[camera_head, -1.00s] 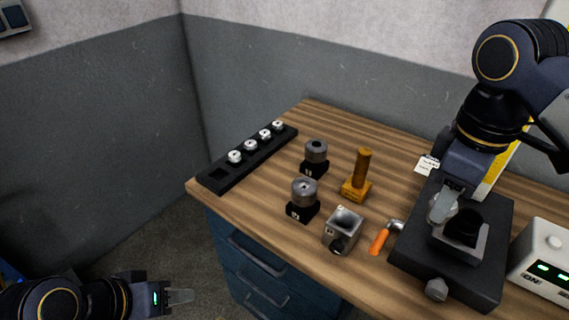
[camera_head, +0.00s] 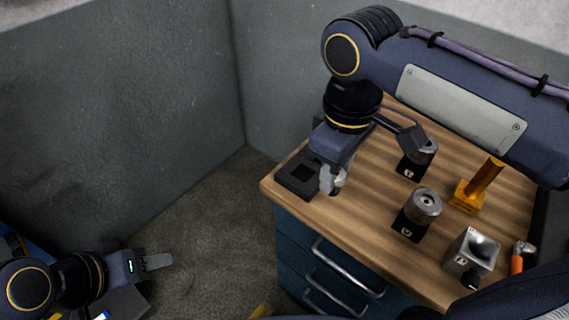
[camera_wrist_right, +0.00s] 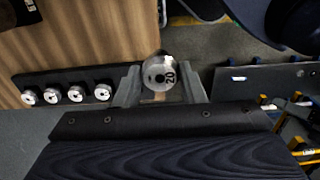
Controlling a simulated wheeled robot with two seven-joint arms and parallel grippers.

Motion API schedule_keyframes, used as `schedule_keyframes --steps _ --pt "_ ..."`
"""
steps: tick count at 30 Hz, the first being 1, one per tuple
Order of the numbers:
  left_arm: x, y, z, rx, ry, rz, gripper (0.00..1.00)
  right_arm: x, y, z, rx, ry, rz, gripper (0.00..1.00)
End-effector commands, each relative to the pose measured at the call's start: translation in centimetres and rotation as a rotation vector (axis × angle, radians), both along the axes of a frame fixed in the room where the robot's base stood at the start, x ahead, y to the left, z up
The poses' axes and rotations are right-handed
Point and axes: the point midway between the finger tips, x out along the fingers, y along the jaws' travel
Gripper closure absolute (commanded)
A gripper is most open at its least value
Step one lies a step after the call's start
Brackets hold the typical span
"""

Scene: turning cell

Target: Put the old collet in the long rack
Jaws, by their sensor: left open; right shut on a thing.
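My right gripper (camera_head: 333,180) is shut on a silver round collet, the old collet (camera_wrist_right: 158,72), marked 20 in the right wrist view. It holds the collet above the table's left end, beside the near end of the long rack. The black long rack (camera_head: 284,180) shows an empty square pocket at its near end in the head view; my right arm hides the rest. In the right wrist view the rack (camera_wrist_right: 60,78) holds several silver collets in a row, left of the held collet. My left gripper (camera_head: 157,261) is open and empty, low at left, away from the table.
Two black stands with round metal pieces, the far one (camera_head: 412,168) and the near one (camera_head: 408,228), stand right of my right gripper. A yellow upright tool (camera_head: 468,196), a grey hollow block (camera_head: 462,262) and an orange-handled tool (camera_head: 517,264) are farther right. Drawers (camera_head: 325,270) are below.

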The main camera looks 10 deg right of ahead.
Motion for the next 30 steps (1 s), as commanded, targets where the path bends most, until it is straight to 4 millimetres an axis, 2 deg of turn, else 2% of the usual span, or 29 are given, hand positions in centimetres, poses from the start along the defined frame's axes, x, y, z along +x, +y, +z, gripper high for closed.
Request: schedule_keyframes --steps 11,15,18,25,30 --pt "0.0 0.0 1.0 0.0 0.0 0.0 0.59 8.4 1.7 -3.7 -0.003 0.004 -0.001 0.9" --pt "0.0 0.0 1.0 0.0 0.0 0.0 0.59 10.5 2.1 -6.6 -0.004 0.005 -0.001 0.9" --pt "0.0 0.0 1.0 0.0 0.0 0.0 0.59 11.6 2.3 -7.9 -0.002 0.002 0.0 0.9" --pt "0.0 0.0 1.1 0.0 0.0 0.0 0.59 12.9 2.5 -9.4 -0.001 0.003 0.0 0.9" --pt "0.0 0.0 0.9 0.0 0.0 0.0 0.59 13.2 2.6 -12.0 -0.002 0.004 0.0 0.9"
